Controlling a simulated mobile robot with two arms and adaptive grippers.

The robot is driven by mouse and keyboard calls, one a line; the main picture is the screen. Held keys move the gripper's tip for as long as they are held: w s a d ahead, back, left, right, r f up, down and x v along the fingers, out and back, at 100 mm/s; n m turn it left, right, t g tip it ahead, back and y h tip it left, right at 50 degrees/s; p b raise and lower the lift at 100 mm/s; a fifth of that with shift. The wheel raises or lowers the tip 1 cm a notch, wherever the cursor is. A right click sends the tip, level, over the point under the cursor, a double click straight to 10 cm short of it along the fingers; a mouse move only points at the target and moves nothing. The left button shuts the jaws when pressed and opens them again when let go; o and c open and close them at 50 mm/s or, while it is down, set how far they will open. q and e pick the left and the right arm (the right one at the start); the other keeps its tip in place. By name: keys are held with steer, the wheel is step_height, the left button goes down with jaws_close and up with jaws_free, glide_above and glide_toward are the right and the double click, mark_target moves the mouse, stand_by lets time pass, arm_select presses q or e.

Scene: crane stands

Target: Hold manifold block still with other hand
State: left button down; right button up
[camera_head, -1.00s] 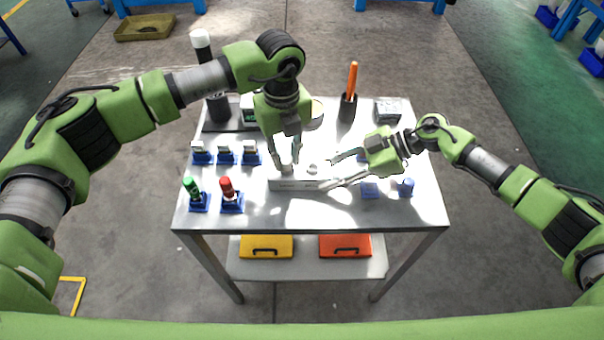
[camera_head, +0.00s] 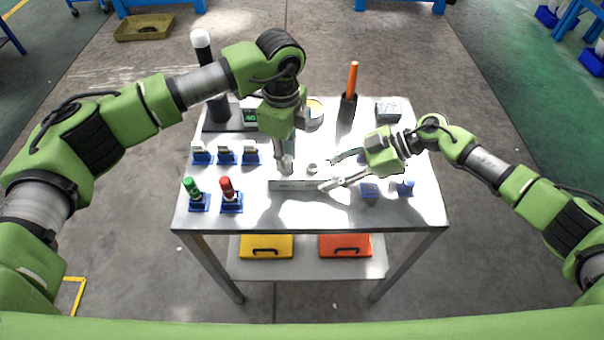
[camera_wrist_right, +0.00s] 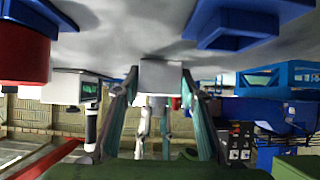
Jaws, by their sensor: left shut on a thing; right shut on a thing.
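The pale manifold block (camera_head: 290,185) lies on the metal table near its middle. My right gripper (camera_head: 328,172) comes in from the right with its fingers around the block's right end. In the right wrist view the block (camera_wrist_right: 161,74) sits between the fingertips, and the gripper is shut on it. A small round fitting (camera_head: 312,168) shows on the block's top. My left gripper (camera_head: 286,166) points down over the block's left part. It is shut on a small pale fitting there, largely hidden by the fingers.
Blue holders with white-topped parts (camera_head: 226,154), a green-capped part (camera_head: 193,190) and a red-capped part (camera_head: 229,190) stand left. Blue holders (camera_head: 370,190) stand right. A black cup with an orange tool (camera_head: 351,85) and a display box (camera_head: 249,117) stand behind. The front edge is clear.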

arm_select(q)
steer(key=shift+r+n, duration=0.1)
steer(key=shift+n, duration=0.2)
steer(key=n, duration=0.5)
steer(key=c, duration=1.7)
jaws_free()
steer(key=shift+c, duration=0.9)
